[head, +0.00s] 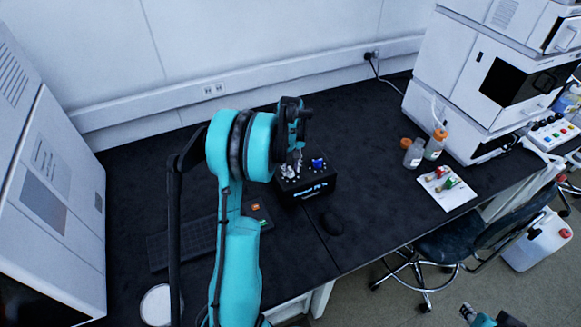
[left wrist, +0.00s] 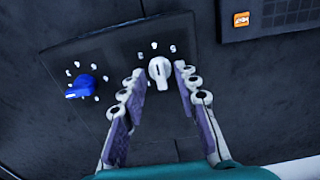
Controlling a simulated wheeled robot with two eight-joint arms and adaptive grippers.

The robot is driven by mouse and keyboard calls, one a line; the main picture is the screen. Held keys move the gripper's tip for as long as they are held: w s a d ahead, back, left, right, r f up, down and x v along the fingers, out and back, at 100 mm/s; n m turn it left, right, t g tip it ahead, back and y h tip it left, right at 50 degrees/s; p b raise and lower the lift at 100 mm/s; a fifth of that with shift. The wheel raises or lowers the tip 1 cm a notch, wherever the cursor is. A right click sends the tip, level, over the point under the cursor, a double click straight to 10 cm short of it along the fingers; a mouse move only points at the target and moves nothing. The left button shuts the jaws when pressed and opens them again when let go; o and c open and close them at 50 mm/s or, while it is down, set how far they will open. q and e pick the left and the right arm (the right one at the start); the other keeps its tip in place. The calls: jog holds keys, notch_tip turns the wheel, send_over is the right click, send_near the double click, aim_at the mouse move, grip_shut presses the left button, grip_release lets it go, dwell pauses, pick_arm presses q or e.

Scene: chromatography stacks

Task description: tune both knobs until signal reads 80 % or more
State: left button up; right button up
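A black box (head: 310,195) with two knobs stands on the dark bench. Its blue knob (head: 318,163) is at the right in the head view and at the left in the left wrist view (left wrist: 80,86). The white knob (left wrist: 159,71) sits between the fingertips of my left gripper (left wrist: 160,75), which is open around it with gaps showing on both sides.
A keyboard (head: 185,242) lies left of the box and a dark mouse (head: 331,223) in front of it. Bottles (head: 413,153) and a white sheet (head: 447,188) with vials are to the right. Tall white instruments (head: 45,190) flank the bench. A chair (head: 455,245) stands in front.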

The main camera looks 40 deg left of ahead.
pick_arm(q)
grip_shut()
jog(key=shift+n, duration=0.3)
jog(key=n, duration=0.3)
jog(key=shift+n, duration=2.5)
grip_release()
